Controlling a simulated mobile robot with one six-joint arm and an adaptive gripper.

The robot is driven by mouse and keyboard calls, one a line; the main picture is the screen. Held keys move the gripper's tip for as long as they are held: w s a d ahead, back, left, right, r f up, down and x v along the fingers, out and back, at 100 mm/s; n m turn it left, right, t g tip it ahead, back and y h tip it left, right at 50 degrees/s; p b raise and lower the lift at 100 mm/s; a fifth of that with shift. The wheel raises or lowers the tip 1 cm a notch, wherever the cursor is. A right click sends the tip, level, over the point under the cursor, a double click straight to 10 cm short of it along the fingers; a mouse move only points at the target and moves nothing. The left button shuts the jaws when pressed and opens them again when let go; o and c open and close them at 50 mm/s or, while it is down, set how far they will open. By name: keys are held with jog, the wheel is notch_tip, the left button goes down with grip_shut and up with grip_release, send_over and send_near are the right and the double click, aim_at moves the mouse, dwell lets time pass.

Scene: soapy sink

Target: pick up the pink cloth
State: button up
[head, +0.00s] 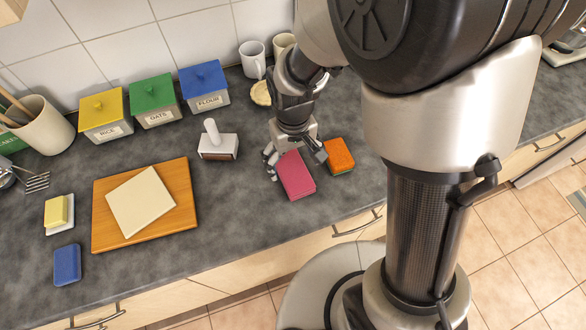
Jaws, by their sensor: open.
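The pink cloth (296,177) lies on the dark counter right of the middle, a flat folded-looking rectangle. My gripper (296,164) is directly over its far end, pointing down. The fingers are apart, one at the cloth's left side and one toward its right side. The gripper is open and holds nothing that I can see. The far edge of the cloth is hidden under the gripper. I cannot tell whether the fingers touch the cloth.
An orange sponge (339,155) lies just right of the cloth, close to the right finger. A wooden board (103,204) lies farther left. Flour (205,86), oats (153,101) and rice (104,115) boxes line the wall.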

aim_at(293, 170)
notch_tip(293, 170, down, 4)
jog(key=shift+r+b, duration=0.1)
jog(key=shift+b, duration=0.55)
jog(key=shift+c, duration=0.4)
jog(key=c, duration=1.1)
